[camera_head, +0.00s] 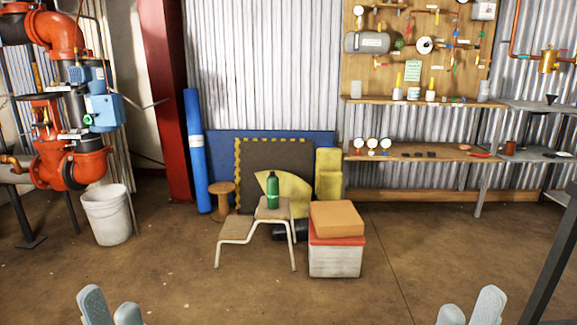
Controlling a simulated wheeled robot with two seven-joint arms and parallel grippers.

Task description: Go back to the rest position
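My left gripper (110,308) shows at the bottom left edge of the head view. Its two rounded grey fingertips stand apart with nothing visible between them. My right gripper (469,308) shows at the bottom right edge, also with its fingertips apart and nothing visible between them. Both are in front of open floor and touch nothing that I can see. The rest of both grippers and both arms are cut off by the lower picture edge.
A step stool (238,228) bears a green bottle (272,190). A white bucket (108,217) and red pipework (68,165) stand left, shelves (415,152) at the back right. The near floor (300,300) is clear.

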